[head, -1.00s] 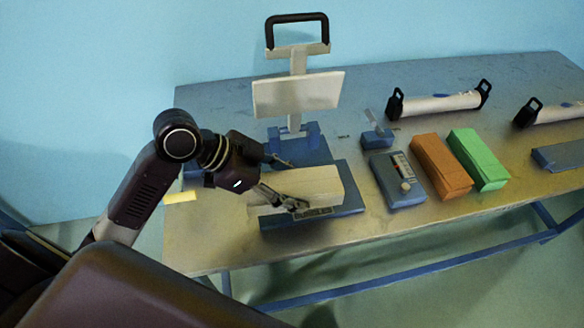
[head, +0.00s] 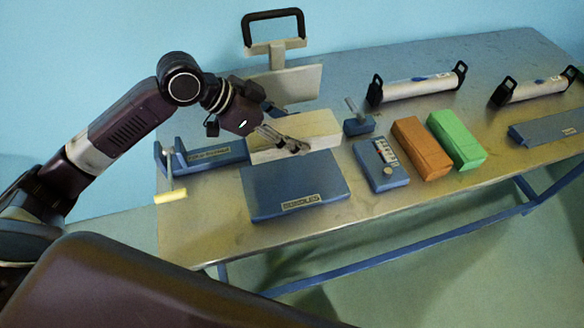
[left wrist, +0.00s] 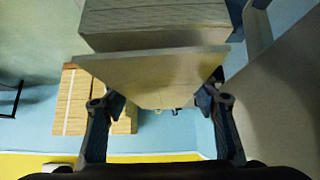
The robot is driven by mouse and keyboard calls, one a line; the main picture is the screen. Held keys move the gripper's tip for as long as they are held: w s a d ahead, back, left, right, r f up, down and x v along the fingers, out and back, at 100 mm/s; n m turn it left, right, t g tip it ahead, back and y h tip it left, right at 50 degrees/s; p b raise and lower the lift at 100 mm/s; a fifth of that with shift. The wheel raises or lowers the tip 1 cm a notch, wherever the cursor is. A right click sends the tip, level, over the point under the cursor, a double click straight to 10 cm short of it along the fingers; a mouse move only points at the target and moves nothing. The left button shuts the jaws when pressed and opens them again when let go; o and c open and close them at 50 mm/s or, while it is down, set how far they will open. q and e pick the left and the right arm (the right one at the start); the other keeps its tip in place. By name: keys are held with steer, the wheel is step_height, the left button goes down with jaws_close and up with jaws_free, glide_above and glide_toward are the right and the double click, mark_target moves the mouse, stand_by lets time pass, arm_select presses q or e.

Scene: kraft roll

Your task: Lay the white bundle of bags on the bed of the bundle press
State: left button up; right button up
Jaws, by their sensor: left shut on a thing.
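The white bundle of bags (head: 318,128) is a long pale block held in my left gripper (head: 287,130), whose fingers are shut on it. It is above the table, behind the blue BUNDLES tray (head: 290,190) and in front of the bundle press. The press shows a black handle (head: 273,31) and a pale upright plate (head: 292,84). Its blue base and bed are hidden behind the bundle and gripper, so I cannot tell whether the bundle touches the bed. The left wrist view shows both fingers beside a pale surface. My right gripper is not in view.
Right of the tray stand a blue device (head: 381,165), an orange block (head: 421,148) and a green block (head: 457,139). A white roll with black ends (head: 418,91) lies behind them. A labelled blue holder (head: 212,156) stands left. The BUNDLES tray is empty.

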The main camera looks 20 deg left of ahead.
arm_select(q)
step_height(320, 180, down, 8)
steer(key=shift+f+p, duration=0.3)
steer(key=shift+f, duration=0.6)
step_height(320, 180, down, 3)
steer(key=shift+f, duration=0.2)
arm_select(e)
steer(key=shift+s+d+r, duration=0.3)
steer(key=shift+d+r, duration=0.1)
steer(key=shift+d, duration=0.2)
arm_select(q)
steer(key=shift+f, duration=0.2)
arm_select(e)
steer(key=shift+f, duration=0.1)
arm_select(q)
steer(key=o, duration=1.5)
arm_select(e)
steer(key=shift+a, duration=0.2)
arm_select(q)
steer(key=shift+r, duration=0.1)
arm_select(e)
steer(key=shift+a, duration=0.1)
